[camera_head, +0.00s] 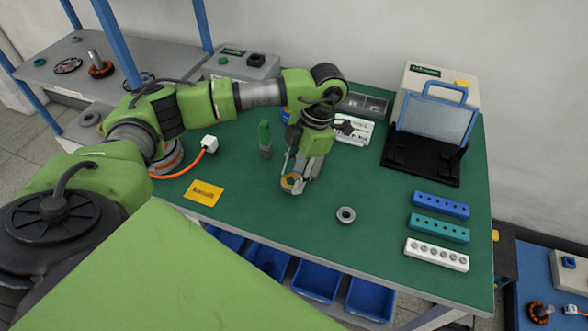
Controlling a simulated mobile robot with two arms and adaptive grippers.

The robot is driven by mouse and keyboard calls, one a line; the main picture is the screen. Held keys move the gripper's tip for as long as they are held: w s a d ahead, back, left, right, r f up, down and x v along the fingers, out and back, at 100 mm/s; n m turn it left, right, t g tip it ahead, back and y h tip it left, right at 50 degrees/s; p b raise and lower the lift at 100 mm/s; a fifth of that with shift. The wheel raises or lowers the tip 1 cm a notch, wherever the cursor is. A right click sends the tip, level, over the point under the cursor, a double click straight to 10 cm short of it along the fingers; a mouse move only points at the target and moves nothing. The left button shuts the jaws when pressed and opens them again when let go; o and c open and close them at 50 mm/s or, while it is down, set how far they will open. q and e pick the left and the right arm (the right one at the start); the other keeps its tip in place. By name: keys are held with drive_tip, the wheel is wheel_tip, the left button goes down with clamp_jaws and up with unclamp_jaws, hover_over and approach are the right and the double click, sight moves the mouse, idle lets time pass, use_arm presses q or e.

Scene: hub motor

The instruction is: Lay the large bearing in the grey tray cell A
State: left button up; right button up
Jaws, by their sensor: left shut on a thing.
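My left gripper (294,178) points down over the middle of the green table. It is shut on a small round thing (291,184) with yellow-orange and pale parts, mostly hidden by the fingers. I cannot tell whether this is the large bearing, or whether it touches the table. A grey ring-shaped part (346,215) that looks like a bearing lies flat to the right and nearer, apart from the gripper. The grey tray (386,108) with dark cells is at the back, partly behind my arm; its cell letters cannot be read. My right gripper is out of view.
A black stand with a blue-framed panel (436,118) is at the back right. Blue (440,205), teal (440,228) and white (437,254) hole blocks line the right side. The front middle is mostly clear.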

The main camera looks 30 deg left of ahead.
use_arm(q)
drive_tip(key=s+d+r+b, duration=0.1)
drive_tip(key=s+d+r, duration=0.2)
drive_tip(key=d+r, duration=0.25)
drive_tip(key=s+d+r+b, duration=0.1)
drive_tip(key=s+d+r, duration=0.2)
drive_tip(key=d+r, duration=0.3)
drive_tip(key=m+t, duration=0.2)
drive_tip(key=m, duration=0.8)
drive_tip(key=w+a+r+m+t+h, duration=0.1)
drive_tip(key=m+t, duration=0.1)
drive_tip(key=m, duration=0.8)
drive_tip(key=a+r+m+t, duration=0.1)
drive_tip(key=m+t, duration=0.1)
drive_tip(key=m, duration=0.7)
drive_tip(key=shift+w+a+r+m+h, duration=0.1)
drive_tip(key=shift+w+m+h, duration=0.05)
drive_tip(key=shift+m+h, duration=0.2)
